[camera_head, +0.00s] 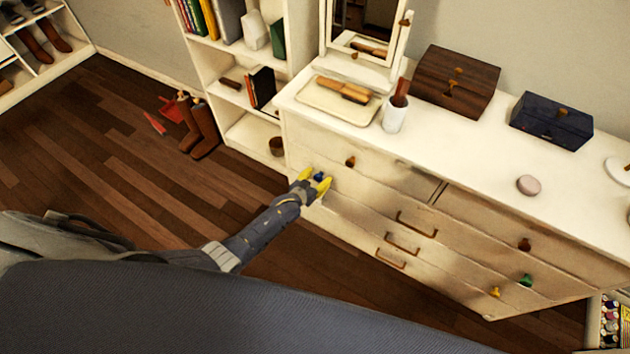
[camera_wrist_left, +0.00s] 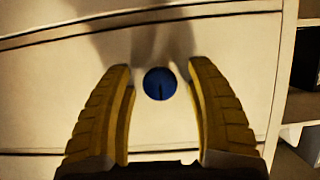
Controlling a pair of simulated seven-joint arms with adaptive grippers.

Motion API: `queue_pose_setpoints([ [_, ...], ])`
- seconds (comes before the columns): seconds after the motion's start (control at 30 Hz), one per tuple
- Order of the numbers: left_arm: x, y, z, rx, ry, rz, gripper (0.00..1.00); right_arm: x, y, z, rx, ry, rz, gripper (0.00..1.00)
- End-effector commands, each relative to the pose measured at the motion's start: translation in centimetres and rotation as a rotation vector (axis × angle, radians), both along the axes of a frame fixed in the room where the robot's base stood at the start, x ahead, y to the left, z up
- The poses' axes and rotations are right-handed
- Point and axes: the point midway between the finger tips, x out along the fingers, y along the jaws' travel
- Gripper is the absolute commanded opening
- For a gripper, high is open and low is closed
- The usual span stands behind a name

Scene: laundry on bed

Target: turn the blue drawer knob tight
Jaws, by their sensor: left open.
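The blue drawer knob (camera_head: 319,176) is on the left part of a cream dresser's drawer front. In the left wrist view the round blue knob (camera_wrist_left: 160,83) has a dark line running from its middle down to its lower edge. My left gripper (camera_head: 314,183) is at the knob, with yellow fingers. In the left wrist view the open fingers (camera_wrist_left: 160,85) stand on either side of the knob, with a gap on each side. My right gripper is not in view.
The dresser (camera_head: 440,125) carries a tray with a brush (camera_head: 340,98), a white cup (camera_head: 394,118), a brown box (camera_head: 455,80) and a dark blue box (camera_head: 551,121). Other knobs include a green one (camera_head: 526,280) and a yellow one (camera_head: 494,292). A bookshelf (camera_head: 245,70) stands left of the dresser.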

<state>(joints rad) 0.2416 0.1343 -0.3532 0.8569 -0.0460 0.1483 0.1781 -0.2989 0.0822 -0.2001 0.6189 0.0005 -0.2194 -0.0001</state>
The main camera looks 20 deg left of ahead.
Motion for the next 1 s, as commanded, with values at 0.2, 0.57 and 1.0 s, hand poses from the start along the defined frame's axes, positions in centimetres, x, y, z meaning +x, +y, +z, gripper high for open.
queue_pose_setpoints([
  [0.2,-1.0,0.3,0.3,0.0,0.0,0.0,0.55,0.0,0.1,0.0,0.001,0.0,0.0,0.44],
  [0.57,-5.0,1.2,2.0,0.0,0.0,0.0,0.55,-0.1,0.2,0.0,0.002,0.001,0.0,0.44],
  [1.0,-9.7,2.3,4.0,0.0,0.001,0.0,0.55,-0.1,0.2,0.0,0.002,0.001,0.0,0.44],
])
